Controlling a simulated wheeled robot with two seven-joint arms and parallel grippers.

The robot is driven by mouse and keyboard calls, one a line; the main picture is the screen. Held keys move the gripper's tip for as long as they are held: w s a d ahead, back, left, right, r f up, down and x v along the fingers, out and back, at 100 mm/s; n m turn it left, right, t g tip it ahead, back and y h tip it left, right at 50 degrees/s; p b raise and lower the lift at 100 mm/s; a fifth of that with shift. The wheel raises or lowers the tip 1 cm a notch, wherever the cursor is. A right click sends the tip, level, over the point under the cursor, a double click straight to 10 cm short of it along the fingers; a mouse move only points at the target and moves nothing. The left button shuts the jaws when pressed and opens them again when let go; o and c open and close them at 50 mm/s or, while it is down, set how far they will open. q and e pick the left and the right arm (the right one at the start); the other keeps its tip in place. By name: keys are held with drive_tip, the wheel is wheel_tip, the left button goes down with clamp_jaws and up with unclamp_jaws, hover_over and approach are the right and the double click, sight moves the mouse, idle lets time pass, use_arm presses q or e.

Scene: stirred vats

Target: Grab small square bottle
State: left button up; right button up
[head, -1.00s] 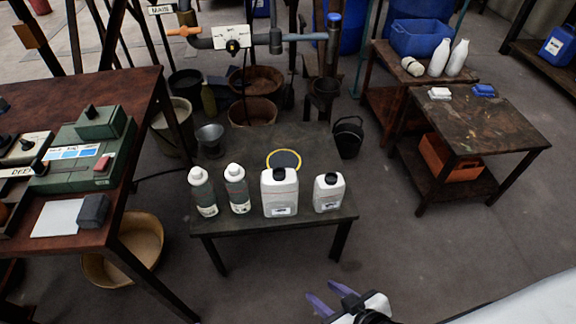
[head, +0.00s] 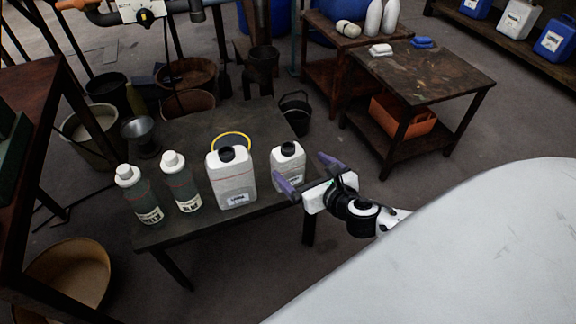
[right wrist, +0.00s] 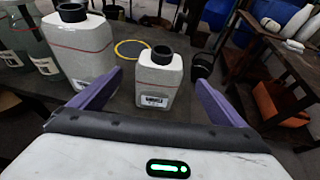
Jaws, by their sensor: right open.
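The small square bottle (head: 288,166) is white with a black cap and a label. It stands upright at the right end of the dark table (head: 190,228). My right gripper (head: 306,175) is close to it on its right front side, with purple fingers spread apart. In the right wrist view the small square bottle (right wrist: 158,80) stands ahead, between and beyond the two open fingers (right wrist: 155,88), with nothing held. A larger square bottle (head: 232,180) with a black cap stands just left of it. My left gripper is not in view.
Two round bottles with white caps (head: 139,196) (head: 181,182) stand further left on the table. A yellow ring (head: 231,136) lies behind the larger bottle. A black bucket (head: 296,114) is on the floor behind. A side table (head: 430,75) stands at the right.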

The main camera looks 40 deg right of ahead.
sight(288, 156)
drive_tip(key=b+x, duration=0.2)
drive_tip(key=x, duration=0.6)
drive_tip(key=shift+w, duration=0.35)
drive_tip(key=shift+r, duration=0.1)
drive_tip(key=c, duration=1.2)
